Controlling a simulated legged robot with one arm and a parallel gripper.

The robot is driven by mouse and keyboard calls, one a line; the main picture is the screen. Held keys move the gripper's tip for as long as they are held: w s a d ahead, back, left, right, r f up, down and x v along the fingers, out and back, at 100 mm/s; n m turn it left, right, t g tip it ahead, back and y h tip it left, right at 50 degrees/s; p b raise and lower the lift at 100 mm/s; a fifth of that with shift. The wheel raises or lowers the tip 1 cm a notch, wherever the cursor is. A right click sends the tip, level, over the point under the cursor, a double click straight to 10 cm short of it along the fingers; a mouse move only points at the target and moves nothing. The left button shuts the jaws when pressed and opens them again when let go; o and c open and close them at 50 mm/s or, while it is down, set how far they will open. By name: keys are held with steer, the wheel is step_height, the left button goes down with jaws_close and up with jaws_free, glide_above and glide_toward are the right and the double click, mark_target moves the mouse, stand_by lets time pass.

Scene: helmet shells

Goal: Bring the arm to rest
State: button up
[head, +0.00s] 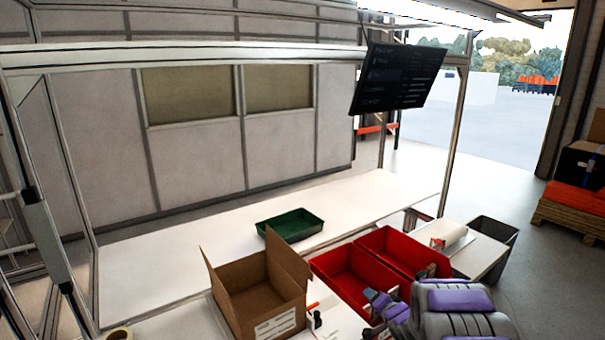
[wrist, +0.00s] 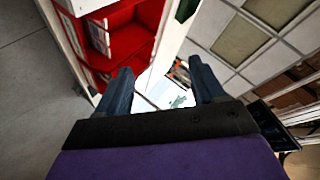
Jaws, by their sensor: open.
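My gripper (wrist: 160,76) shows in the wrist view with its two dark fingers spread apart. The gap between them is empty; a white surface and small items lie beyond it. In the head view my purple and grey arm (head: 455,308) is at the bottom right, folded in front of the red bins. I cannot make out the fingertips clearly there. No object is seen held.
Two red bins (head: 352,272) stand beside an open cardboard box (head: 243,313). A green tray (head: 291,225) lies on the white bench (head: 180,255). A dark screen (head: 397,78) hangs above. A grey bin (head: 494,232) stands at right.

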steer(key=s+d+r+n+g+h+b, duration=0.1)
steer(key=s+r+g+h+b, duration=0.15)
steer(key=s, duration=0.65)
steer(key=s+d+r+n+g+h+b, duration=0.1)
steer(key=s+d+r+g+h, duration=0.2)
steer(key=s, duration=0.6)
steer(key=s+a+n+g+y+b, duration=0.1)
steer(key=s+a, duration=0.3)
steer(key=s, duration=0.8)
steer(key=s+a+n+g+y+b, duration=0.1)
steer(key=s+a+n+g+b, duration=0.1)
steer(key=s, duration=1)
steer(key=s+a+r+n+g+y+b, duration=0.1)
steer(key=s+a+n+g, duration=0.2)
steer(key=s, duration=0.9)
steer(key=a+g, duration=0.2)
steer(key=a, duration=0.1)
steer(key=shift+s+a+n+b, duration=0.3)
steer(key=shift+a, duration=0.1)
steer(key=shift+g, duration=0.25)
